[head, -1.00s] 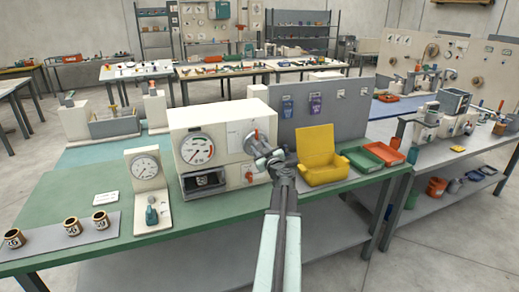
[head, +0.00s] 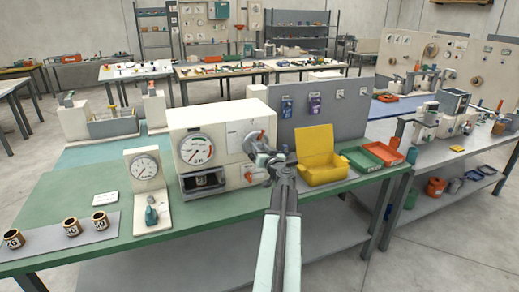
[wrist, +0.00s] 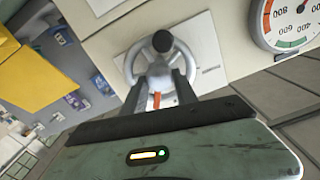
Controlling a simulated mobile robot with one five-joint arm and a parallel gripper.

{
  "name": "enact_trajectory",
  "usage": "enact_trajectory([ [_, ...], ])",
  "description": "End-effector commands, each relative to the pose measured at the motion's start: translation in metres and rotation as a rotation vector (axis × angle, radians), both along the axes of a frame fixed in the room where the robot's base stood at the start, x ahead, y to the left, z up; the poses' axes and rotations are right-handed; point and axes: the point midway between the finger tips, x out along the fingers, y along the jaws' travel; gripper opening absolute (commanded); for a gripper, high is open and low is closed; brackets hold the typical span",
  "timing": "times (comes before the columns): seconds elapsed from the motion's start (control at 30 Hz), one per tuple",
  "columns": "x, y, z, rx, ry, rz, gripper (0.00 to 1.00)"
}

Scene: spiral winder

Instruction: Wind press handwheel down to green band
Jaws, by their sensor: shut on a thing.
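The press is a cream box (head: 228,157) on the green bench. Its round dial (head: 196,149) is on the left of its face; the wrist view shows part of a dial (wrist: 290,20) with a green band, but the needle cannot be read. The grey handwheel (wrist: 141,68) is on the press front, with a dark round knob (wrist: 162,41) towards the wrist camera. My gripper (head: 266,160) is at the handwheel in the head view. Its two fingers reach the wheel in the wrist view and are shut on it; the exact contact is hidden.
A yellow open bin (head: 322,175) stands close right of my gripper, with green (head: 361,159) and orange (head: 386,153) trays beyond. A smaller gauge stand (head: 146,190) is left of the press. Several labelled cups (head: 72,227) stand at the front left.

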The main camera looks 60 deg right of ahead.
Motion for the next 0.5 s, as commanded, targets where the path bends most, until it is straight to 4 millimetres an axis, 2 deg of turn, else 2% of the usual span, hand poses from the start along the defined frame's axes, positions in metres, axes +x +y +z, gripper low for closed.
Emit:
enact_trajectory([
  [0.5,-0.0011,-0.0016,-0.0010,0.394,-0.291,0.000,0.00],
])
